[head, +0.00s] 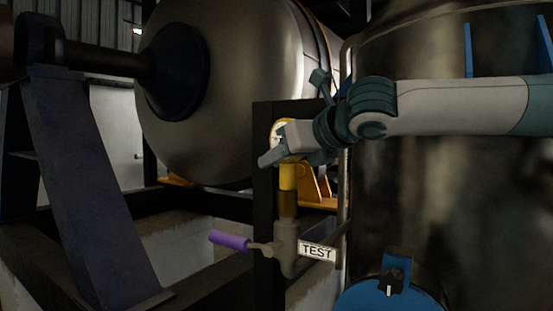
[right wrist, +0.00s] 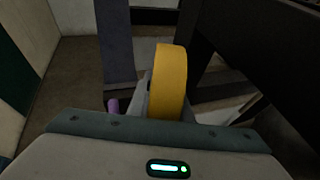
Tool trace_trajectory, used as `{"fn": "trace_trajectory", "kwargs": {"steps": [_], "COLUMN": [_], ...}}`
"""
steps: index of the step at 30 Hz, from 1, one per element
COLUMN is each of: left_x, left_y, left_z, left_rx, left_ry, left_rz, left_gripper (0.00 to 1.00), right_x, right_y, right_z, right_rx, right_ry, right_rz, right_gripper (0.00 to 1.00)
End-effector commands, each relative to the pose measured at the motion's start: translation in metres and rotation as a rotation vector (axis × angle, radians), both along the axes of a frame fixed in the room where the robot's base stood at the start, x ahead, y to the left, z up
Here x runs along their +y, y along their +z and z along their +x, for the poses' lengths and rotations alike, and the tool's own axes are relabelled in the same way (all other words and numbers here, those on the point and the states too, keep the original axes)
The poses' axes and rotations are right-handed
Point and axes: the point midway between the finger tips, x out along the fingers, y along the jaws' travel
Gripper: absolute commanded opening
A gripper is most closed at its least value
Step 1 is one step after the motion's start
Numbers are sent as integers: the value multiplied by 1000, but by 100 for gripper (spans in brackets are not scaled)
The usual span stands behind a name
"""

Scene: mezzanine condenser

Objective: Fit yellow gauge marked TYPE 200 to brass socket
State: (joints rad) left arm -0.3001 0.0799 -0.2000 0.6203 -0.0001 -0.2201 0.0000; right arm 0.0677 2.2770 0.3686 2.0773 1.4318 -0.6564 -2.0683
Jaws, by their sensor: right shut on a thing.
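My right gripper (head: 278,148) comes in from the right in the head view. It is shut on the yellow gauge (head: 276,127), whose round rim and part of a pale face show beside the fingers. In the right wrist view the gauge (right wrist: 168,85) shows edge-on as a thick yellow disc in the jaws. A yellow stem (head: 288,176) runs down below the gripper, upright. The brass socket (head: 288,204) stands directly below, in line with the stem. They appear to meet, but I cannot tell how deep the stem sits. The TYPE marking is not readable. My left gripper is not in view.
Below the socket is a grey valve pipe (head: 287,245) with a purple lever handle (head: 229,240) and a TEST tag (head: 317,251). A dark post (head: 265,215) stands close behind. A large dark tank (head: 450,200) fills the right, and a metal vessel (head: 235,80) is behind.

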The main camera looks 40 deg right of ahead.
Motion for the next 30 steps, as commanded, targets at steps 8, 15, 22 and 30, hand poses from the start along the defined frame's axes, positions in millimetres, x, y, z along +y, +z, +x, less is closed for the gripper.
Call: {"fn": "trace_trajectory", "kwargs": {"steps": [8, 15, 22, 30], "left_x": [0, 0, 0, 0], "left_y": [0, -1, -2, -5], "left_z": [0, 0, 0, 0], "left_rx": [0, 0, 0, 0], "left_ry": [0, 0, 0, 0], "left_rz": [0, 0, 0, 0], "left_gripper": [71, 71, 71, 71], "right_x": [0, 0, -1, -2], "right_y": [-2, -2, 3, 16], "right_z": [0, -1, -12, -44], "right_rx": [3, 4, 2, -2], "right_ry": [0, 0, 0, 0], "right_rz": [0, 0, 0, 1], "right_gripper": [40, 40, 40, 40]}}
